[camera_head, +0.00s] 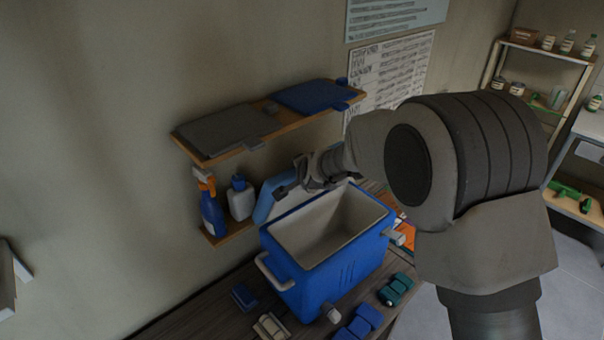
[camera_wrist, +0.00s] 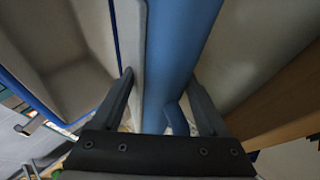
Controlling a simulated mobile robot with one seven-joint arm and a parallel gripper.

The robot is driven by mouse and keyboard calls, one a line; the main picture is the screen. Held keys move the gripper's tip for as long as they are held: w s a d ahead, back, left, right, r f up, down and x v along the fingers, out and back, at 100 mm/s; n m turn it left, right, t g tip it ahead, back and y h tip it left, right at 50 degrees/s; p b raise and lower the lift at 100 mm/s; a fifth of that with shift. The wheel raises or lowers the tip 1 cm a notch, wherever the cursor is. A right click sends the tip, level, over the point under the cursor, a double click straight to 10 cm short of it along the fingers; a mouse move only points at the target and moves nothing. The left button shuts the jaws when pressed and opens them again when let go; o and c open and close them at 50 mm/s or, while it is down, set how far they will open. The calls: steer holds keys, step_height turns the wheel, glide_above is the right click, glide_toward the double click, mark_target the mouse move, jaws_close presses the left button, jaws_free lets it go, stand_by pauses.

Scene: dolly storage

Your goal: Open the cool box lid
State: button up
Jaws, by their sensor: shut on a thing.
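The blue cool box (camera_head: 322,285) stands on a dark wooden surface with its pale, empty inside showing. Its lid (camera_head: 266,204) is swung up at the back left, close to upright, against the wall side. My gripper (camera_head: 290,188) is at the lid's upper edge. In the wrist view the lid (camera_wrist: 180,45) runs between the two fingers of my gripper (camera_wrist: 160,80), its pale inner face to the left and blue outer face to the right. The open box (camera_wrist: 50,50) shows at left there. My arm hides part of the lid in the head view.
A wooden wall shelf (camera_head: 232,144) with a grey and a blue folded item hangs just above the lid. A blue spray bottle (camera_head: 212,214) and a white bottle (camera_head: 241,200) stand on a lower shelf beside it. Small blue and green items lie in front of the box.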

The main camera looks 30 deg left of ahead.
steer(key=shift+a+r, duration=0.15)
steer(key=shift+r, duration=0.15)
steer(key=shift+w+a+r+p, duration=0.1)
steer(key=shift+a+r+p, duration=0.1)
steer(key=shift+p, duration=0.45)
steer(key=shift+w+a+r+p, duration=0.2)
steer(key=shift+a+p, duration=0.3)
steer(key=shift+p, duration=0.25)
steer(key=shift+o, duration=0.2)
steer(key=shift+w+a+h+p, duration=0.2)
steer(key=shift+a+p, duration=0.1)
steer(key=shift+a, duration=0.2)
steer(key=shift+w+a+h+p, duration=0.15)
steer(key=shift+a+h+p, duration=0.1)
steer(key=shift+a, duration=0.25)
steer(key=o, duration=0.8)
steer(key=shift+f, duration=0.1)
steer(key=shift+d, duration=0.1)
steer(key=shift+s, duration=0.1)
